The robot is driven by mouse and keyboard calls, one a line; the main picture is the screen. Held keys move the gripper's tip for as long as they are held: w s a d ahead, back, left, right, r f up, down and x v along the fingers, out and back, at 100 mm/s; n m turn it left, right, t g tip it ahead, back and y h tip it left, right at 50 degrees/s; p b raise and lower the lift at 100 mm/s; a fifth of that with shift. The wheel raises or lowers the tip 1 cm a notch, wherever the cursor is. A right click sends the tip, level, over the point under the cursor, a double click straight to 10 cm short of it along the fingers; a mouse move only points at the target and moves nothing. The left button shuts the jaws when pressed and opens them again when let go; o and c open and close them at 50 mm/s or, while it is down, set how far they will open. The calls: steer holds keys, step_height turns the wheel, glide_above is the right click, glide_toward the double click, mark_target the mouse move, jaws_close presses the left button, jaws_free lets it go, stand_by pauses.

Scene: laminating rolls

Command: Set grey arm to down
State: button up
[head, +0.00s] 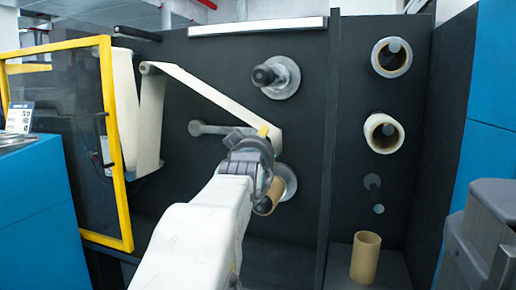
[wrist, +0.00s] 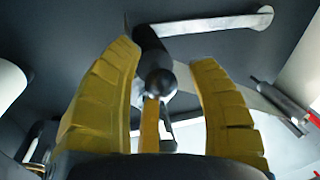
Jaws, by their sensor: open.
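The grey arm (head: 217,129) lies nearly level on the dark panel in the head view, its rounded left end showing and its right end hidden behind my gripper (head: 263,134). In the wrist view the grey arm (wrist: 215,23) runs across the top to a rounded end at right. A black handle (wrist: 152,55) stands at its other end, between the two yellow fingers of my gripper (wrist: 165,52). The fingers are spread, with gaps on both sides of the handle. A yellow middle piece (wrist: 149,125) shows below the handle's round end.
A cream web (head: 215,95) slopes down to my gripper from the left. A grey spindle (head: 283,77) is above, and a brown core (head: 268,197) sits just below my gripper. A yellow-framed door (head: 113,150) stands open at left; a dark divider (head: 330,150) is at right.

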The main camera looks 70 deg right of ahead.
steer(key=shift+c, duration=0.5)
jaws_close()
